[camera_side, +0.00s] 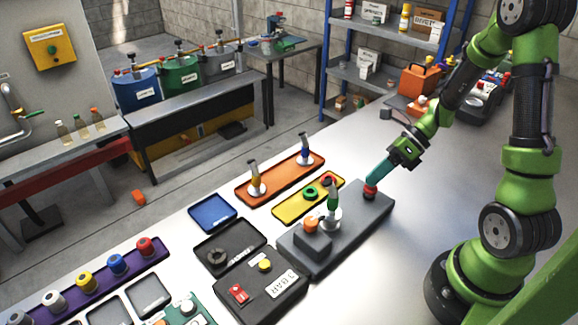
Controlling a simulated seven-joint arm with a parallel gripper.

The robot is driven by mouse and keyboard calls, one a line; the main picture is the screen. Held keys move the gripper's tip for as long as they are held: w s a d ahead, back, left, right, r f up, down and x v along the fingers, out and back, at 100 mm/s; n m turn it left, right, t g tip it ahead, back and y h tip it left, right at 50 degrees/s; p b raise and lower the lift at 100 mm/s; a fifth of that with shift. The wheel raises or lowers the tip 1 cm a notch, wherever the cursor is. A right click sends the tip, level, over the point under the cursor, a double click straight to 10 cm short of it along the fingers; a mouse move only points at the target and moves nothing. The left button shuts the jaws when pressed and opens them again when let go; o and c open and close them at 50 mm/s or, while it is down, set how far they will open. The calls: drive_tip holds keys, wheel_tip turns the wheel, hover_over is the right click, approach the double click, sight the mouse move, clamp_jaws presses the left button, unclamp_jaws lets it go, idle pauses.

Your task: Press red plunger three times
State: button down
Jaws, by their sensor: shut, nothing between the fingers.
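The red plunger (369,191) stands near the right-hand far end of a dark grey block (349,226) on the table. My gripper (373,180) reaches down at a slant from the upper right, its teal fingers shut with nothing between them. The fingertips are right at the plunger's top and partly cover it. I cannot tell whether they touch it or how far down it is pushed.
The same block carries a green-handled valve or lever (332,205) and an orange knob (311,224). Orange (280,181) and yellow (292,209) trays lie to the left. A black box with a red switch (239,293) sits in front.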

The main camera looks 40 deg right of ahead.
drive_tip(key=shift+r, duration=1.2)
drive_tip(key=shift+r, duration=2.55)
drive_tip(key=shift+f, duration=0.1)
drive_tip(key=s+a+r+n+t+h, duration=0.1)
drive_tip(key=a+r+n, duration=0.4)
drive_tip(key=n, duration=0.9)
drive_tip(key=s+a+r+n+t+h, duration=0.2)
drive_tip(key=s+a+r+n+h, duration=0.2)
drive_tip(key=n, duration=0.9)
drive_tip(key=shift+a+r+n+h, duration=0.4)
drive_tip(key=shift+a+r+h, duration=0.3)
drive_tip(key=shift+a+r, duration=0.2)
